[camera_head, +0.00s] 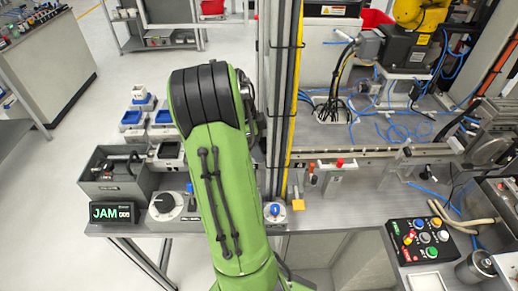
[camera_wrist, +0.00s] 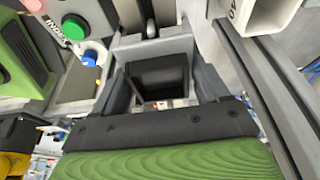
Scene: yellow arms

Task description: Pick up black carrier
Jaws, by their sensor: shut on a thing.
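The black carrier (camera_wrist: 160,80) shows in the wrist view as a dark block with a recessed face. My gripper (camera_wrist: 157,88) has a grey finger on each side of it and is shut on it. A grey block-like part lies just beyond the carrier, and I cannot tell whether the carrier rests on it or is clear of it. In the head view my green arm reaches away over the bench and hides the gripper and the carrier.
In the wrist view a green button (camera_wrist: 90,58) and a blue button (camera_wrist: 82,31) stand at upper left. The head view shows a grey bin (camera_head: 118,187), a JAM display (camera_head: 114,213) and a dial (camera_head: 166,204) left of my arm, with a button panel (camera_head: 422,240) at right.

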